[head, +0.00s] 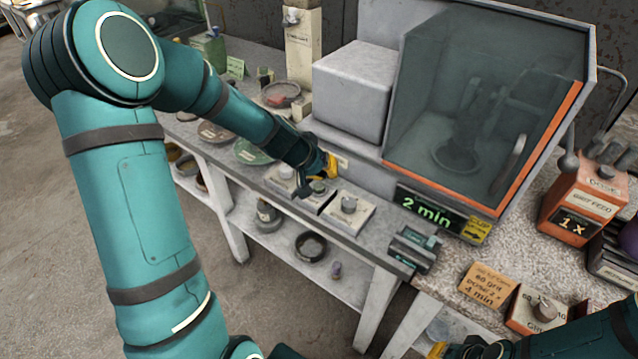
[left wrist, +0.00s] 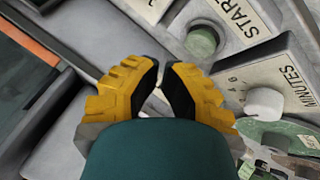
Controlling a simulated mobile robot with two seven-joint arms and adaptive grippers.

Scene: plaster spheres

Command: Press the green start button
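The green start button (left wrist: 203,41) sits on a pale box marked START in the left wrist view. In the head view the button (head: 318,187) shows just below my left gripper (head: 328,168). My left gripper also shows in the left wrist view (left wrist: 163,72), its two yellow fingers with dark pads brought together and nothing between them. Its tips are beside the button and appear apart from it; the exact gap is hard to tell. My right gripper (head: 440,350) shows only partly at the bottom edge of the head view.
A MINUTES box with a white knob (left wrist: 265,104) stands beside the start box. A glass-fronted cabinet (head: 485,95) with a "2 min" display (head: 430,212) stands behind right.

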